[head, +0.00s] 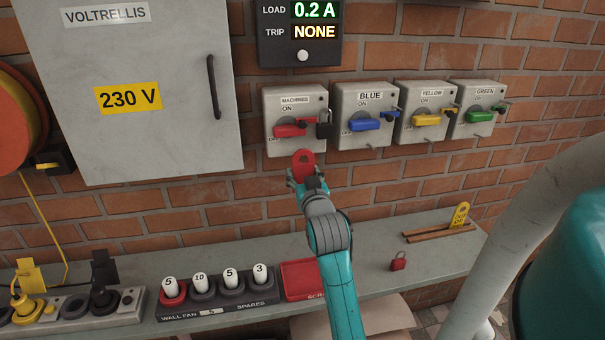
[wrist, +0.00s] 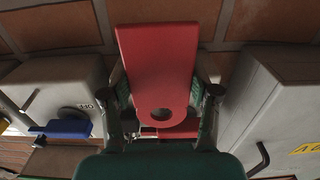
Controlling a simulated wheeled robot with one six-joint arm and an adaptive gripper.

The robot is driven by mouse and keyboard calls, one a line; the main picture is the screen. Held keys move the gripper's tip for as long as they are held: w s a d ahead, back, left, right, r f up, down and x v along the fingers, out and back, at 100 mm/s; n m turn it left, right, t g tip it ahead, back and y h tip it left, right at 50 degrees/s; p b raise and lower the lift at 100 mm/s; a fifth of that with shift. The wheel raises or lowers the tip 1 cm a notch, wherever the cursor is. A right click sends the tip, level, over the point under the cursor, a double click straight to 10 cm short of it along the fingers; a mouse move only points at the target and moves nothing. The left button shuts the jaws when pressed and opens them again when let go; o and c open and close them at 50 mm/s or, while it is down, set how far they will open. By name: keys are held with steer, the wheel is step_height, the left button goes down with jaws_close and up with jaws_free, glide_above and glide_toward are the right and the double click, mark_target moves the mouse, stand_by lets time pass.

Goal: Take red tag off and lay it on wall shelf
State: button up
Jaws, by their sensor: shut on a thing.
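The red tag (head: 303,158) is in my gripper (head: 304,180), in front of the wall just below the grey MACHINES switch box (head: 283,108). In the wrist view the red tag (wrist: 158,65) is a flat plate with a round hole, between the two fingers of my gripper (wrist: 163,105), which is shut on it. The MACHINES switch has a red handle (head: 290,130) and a dark padlock (head: 324,126) at its right side. The tag appears apart from the switch. The wall shelf (head: 372,247) is a grey ledge below.
On the shelf are a fuse rack (head: 215,302), a red scrap tray (head: 300,279), a red padlock (head: 398,261) and a wooden rack (head: 430,234) with a yellow tag (head: 460,214). Bare shelf shows right of my arm. Blue, yellow and green switches line the wall.

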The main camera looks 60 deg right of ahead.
mark_target(304, 175)
steer(key=shift+v, duration=1.6)
steer(key=shift+r, duration=0.1)
